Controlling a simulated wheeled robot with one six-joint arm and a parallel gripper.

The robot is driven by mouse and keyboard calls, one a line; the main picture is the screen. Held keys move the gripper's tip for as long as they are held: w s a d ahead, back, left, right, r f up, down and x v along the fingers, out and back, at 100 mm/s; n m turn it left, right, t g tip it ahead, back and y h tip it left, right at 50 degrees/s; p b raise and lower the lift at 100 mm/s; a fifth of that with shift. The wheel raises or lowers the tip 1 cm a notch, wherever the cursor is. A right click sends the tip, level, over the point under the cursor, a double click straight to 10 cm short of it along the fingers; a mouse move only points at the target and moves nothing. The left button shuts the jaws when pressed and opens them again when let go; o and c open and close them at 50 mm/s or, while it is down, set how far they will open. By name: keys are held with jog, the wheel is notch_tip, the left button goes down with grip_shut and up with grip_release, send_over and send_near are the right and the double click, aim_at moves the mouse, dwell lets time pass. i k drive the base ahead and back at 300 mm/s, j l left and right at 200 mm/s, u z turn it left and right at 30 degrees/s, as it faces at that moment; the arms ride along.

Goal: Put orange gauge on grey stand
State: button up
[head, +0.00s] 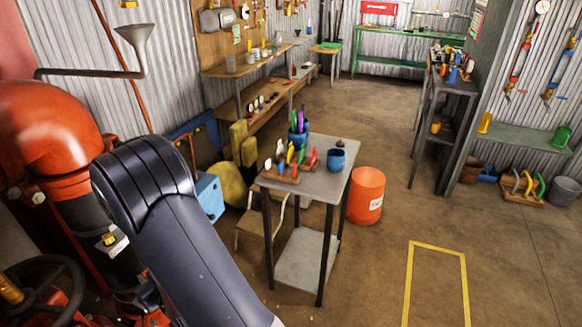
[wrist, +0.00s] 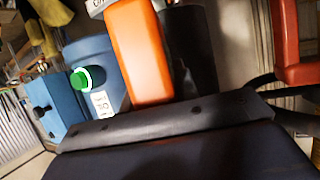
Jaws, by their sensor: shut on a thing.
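In the wrist view my gripper (wrist: 165,40) is shut on an orange thing, which I take to be the orange gauge (wrist: 138,60). A bit of white with dark lettering shows at its top left, cut by the frame edge. A black finger stands beside its right side. In the head view my arm covers the lower left, and the gripper and gauge are out of sight. A grey stand (head: 331,183), like a small table with dark legs and a lower shelf, is at the centre, right of my arm. Which grey surface is the task's stand is not certain.
The grey stand bears a blue cup (head: 336,159), a blue holder with tools and a rack of coloured handles; its front right top is bare. An orange bucket (head: 366,196) is beside it. Red pipework (head: 50,125) is at left. Floor at right is open.

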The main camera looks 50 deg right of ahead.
aim_at(331, 177)
jog(key=l+z, duration=0.2)
jog(key=z, duration=0.25)
jog(key=i+l+z, duration=0.1)
jog(key=z, duration=0.4)
jog(key=i+l+z, duration=0.1)
jog(key=z, duration=0.35)
jog(key=l, duration=0.05)
